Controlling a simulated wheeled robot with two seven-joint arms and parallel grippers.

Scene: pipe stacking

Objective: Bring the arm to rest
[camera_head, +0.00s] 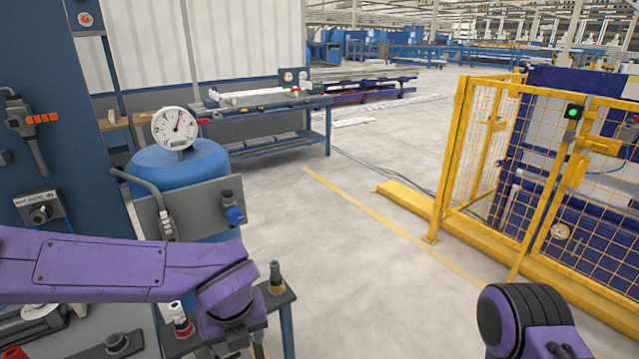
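My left arm (100,265) is purple and comes in from the left edge, roughly level. Its end joint (230,295) bends down in front of a small stand, and the part beyond it is cut off by the bottom edge. My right arm (525,325) shows only as a black, ribbed round joint with purple parts at the bottom right. Neither gripper's fingers show, so what they hold is hidden.
A blue tank (180,165) with a gauge (174,128) stands left of centre. Small fittings (181,320) are on the dark stand near my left arm. A workbench (270,105) stands behind. A yellow mesh fence (560,170) is at right. Grey floor (370,270) is clear between.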

